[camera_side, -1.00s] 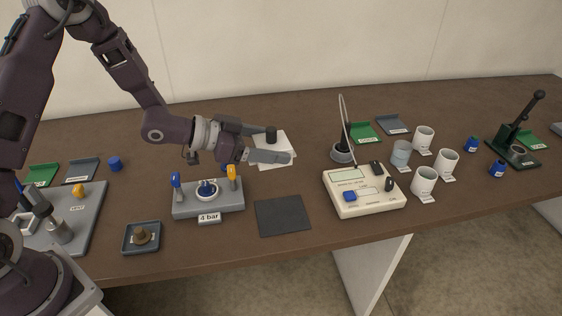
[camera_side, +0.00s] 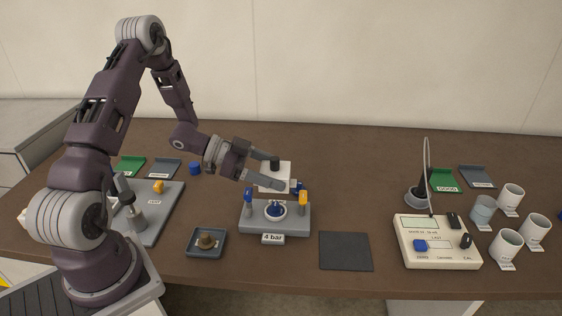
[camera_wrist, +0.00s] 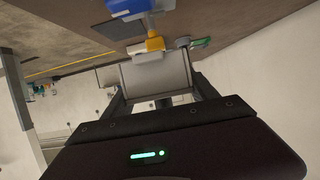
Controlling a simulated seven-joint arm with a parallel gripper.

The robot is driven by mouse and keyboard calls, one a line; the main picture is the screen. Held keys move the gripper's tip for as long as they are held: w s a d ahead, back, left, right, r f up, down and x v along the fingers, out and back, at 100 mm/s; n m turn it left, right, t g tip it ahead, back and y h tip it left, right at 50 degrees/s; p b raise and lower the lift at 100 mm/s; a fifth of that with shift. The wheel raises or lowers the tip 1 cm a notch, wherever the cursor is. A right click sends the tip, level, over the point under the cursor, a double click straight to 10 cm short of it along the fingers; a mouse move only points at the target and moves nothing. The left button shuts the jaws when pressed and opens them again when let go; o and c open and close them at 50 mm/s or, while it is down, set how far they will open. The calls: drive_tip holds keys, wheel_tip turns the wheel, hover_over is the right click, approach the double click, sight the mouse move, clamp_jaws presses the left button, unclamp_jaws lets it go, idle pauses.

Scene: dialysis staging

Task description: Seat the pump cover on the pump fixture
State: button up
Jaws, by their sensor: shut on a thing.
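The fixture is a grey block with a blue lever (camera_side: 248,201) at left, a yellow lever (camera_side: 303,203) at right and a white ring around a blue hub (camera_side: 275,209). In the wrist view the cover (camera_wrist: 155,72) is between the fingers. The fingers hide part of the cover.
A "4 bar" label (camera_side: 273,239) is at the fixture's front. A tray with a brown knob (camera_side: 206,242) is at left and a dark mat (camera_side: 346,251) at right. A cream console (camera_side: 437,246) and white cups (camera_side: 506,245) are farther right.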

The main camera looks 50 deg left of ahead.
drive_tip(key=shift+f, duration=0.3)
